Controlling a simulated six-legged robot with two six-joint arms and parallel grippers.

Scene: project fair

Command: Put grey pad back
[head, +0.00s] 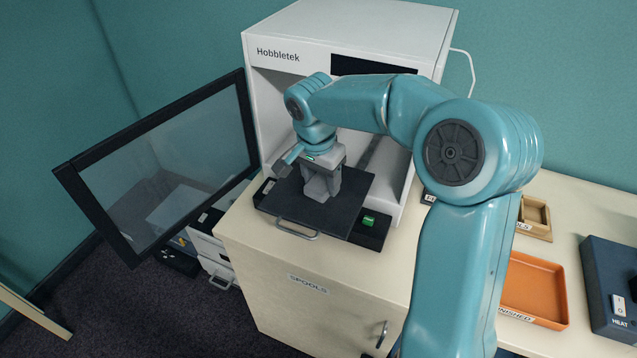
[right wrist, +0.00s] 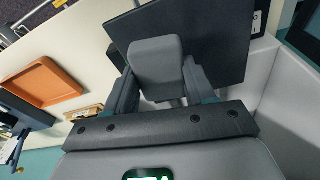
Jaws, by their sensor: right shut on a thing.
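A small grey block, which looks like the grey pad (right wrist: 157,67), is between the fingers of my right gripper (right wrist: 165,90) in the right wrist view. The gripper is shut on it. In the head view my right gripper (head: 321,188) points down over a flat dark plate (head: 345,205) at the front of the white machine. The fingers largely hide the pad there, and I cannot tell whether it touches the plate. The dark plate also shows behind the pad in the right wrist view (right wrist: 225,40). My left gripper is not in view.
The white machine (head: 350,25) stands with its glass door (head: 165,165) swung open to the left. A cabinet (head: 300,300) labelled SPOOLS is below. At right are an orange tray (head: 535,290), a small wooden tray (head: 537,217) and a dark blue HEAT box (head: 610,285).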

